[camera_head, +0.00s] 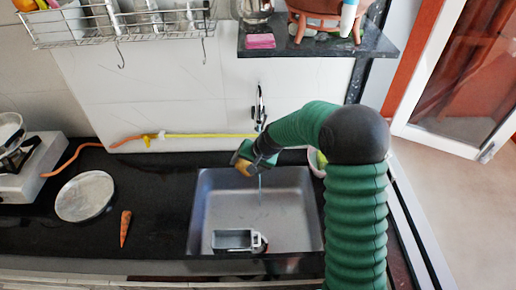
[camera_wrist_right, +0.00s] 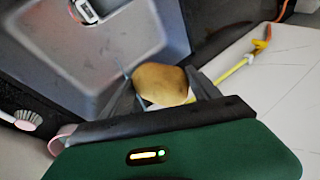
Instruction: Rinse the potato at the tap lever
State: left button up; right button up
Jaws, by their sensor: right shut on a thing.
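The potato (camera_wrist_right: 160,84) is yellow-brown and sits between the two fingers of my right gripper (camera_wrist_right: 163,90) in the right wrist view. In the head view my right gripper (camera_head: 246,164) is shut on the potato (camera_head: 243,168) above the back edge of the sink. The tap (camera_head: 260,105) is on the wall just behind and above the gripper. A thin stream of water seems to fall below it into the sink (camera_head: 225,205). The arm hides part of the tap's lower end. My left gripper is not in view.
A metal container (camera_head: 236,240) lies in the sink's front. A carrot (camera_head: 125,228) and a round metal plate (camera_head: 85,196) lie on the black counter at left, near a stove (camera_head: 30,165). A shelf (camera_head: 310,42) and wire rack (camera_head: 115,22) hang above.

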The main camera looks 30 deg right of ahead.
jog(key=a+r, duration=0.1)
jog(key=s+a+r+p, duration=0.2)
jog(key=shift+s+a+r, duration=0.25)
jog(key=shift+a+r, duration=0.1)
jog(key=shift+f, duration=0.1)
